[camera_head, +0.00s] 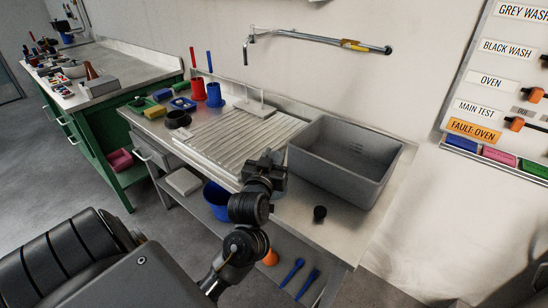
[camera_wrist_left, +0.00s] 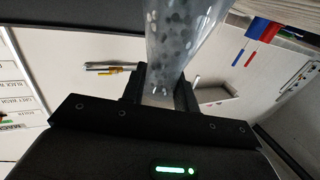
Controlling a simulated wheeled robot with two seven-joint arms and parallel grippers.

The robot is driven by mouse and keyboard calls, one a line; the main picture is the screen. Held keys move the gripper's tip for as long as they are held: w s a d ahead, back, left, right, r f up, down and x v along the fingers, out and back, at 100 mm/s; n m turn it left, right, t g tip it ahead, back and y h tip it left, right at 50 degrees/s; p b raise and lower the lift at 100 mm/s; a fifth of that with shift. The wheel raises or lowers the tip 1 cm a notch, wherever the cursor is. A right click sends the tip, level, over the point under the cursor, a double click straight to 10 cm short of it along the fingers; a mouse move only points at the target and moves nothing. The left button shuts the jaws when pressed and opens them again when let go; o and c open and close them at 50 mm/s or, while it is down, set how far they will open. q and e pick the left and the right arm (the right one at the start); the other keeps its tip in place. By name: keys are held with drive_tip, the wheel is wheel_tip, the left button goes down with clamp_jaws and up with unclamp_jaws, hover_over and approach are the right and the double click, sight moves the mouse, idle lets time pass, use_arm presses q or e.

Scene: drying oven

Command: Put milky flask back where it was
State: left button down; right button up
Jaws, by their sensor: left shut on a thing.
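My left gripper (camera_head: 268,165) is over the front of the ribbed draining board, left of the grey basin. In the left wrist view the gripper (camera_wrist_left: 160,88) is shut on a clear, greyish flask (camera_wrist_left: 180,38) marked with many dark spots. The flask extends out of the top of that view, so its full shape is cut off. No clearly milky contents show. My right gripper is not in view.
The ribbed draining board (camera_head: 225,137) has a light stand (camera_head: 254,106) at its back. The deep grey basin (camera_head: 345,160) looks empty. A small black round piece (camera_head: 320,213) lies before the basin. A tap (camera_head: 320,40) juts from the wall.

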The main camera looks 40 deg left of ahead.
use_arm(q)
drive_tip(key=shift+f, duration=0.1)
drive_tip(key=c, duration=1.1)
unclamp_jaws()
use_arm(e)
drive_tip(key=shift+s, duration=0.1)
use_arm(q)
drive_tip(key=shift+o, duration=0.2)
drive_tip(key=shift+s, duration=0.1)
drive_tip(key=p+v, duration=0.3)
drive_tip(key=v, duration=0.9)
drive_tip(key=shift+p, duration=0.4)
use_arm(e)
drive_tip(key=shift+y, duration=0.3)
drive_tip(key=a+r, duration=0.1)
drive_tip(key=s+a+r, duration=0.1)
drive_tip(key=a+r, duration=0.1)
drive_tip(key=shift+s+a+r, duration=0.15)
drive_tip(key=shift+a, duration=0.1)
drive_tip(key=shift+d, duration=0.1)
